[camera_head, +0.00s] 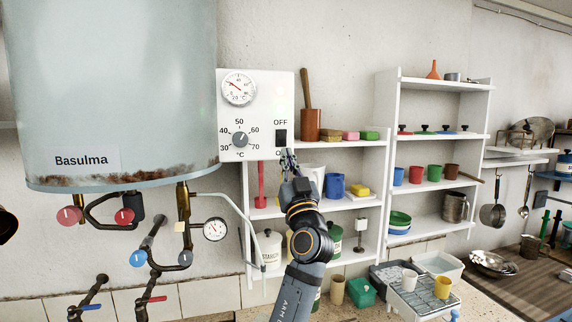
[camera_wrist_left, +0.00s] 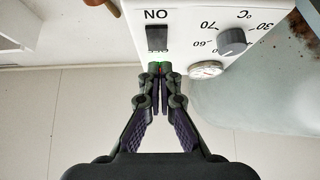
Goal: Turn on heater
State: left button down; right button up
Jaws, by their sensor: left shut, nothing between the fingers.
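The heater (camera_head: 110,70) is a pale blue tank marked Basulma, with rust along its lower rim. Its white control box (camera_head: 228,119) carries a round dial (camera_head: 239,88), a grey temperature knob (camera_head: 240,139) and a black switch (camera_head: 280,136) between OFF above and ON below. My left gripper (camera_head: 288,157) is shut and empty at the box's lower right corner, partly hiding the ON label. In the left wrist view the picture is upside down; the shut fingertips (camera_wrist_left: 160,72) show near the switch (camera_wrist_left: 156,35). I cannot tell whether they touch the box.
Pipes with red and blue valve handles (camera_head: 69,215) and a pressure gauge (camera_head: 215,229) hang below the tank. White shelves (camera_head: 340,206) with mugs and jars stand right of the box. Bare wall (camera_head: 340,60) lies above the nearer shelves.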

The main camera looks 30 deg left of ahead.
pick_arm(q)
jog(key=s+d+f+b, duration=0.3)
jog(key=d+f+b, duration=0.1)
jog(key=f, duration=0.3)
jog(key=shift+f+b, duration=0.15)
jog(key=shift+b, duration=0.35)
pick_arm(e)
notch_tip(320, 180, down, 7)
jog(key=shift+a+r, duration=0.15)
pick_arm(q)
jog(key=shift+s, duration=0.1)
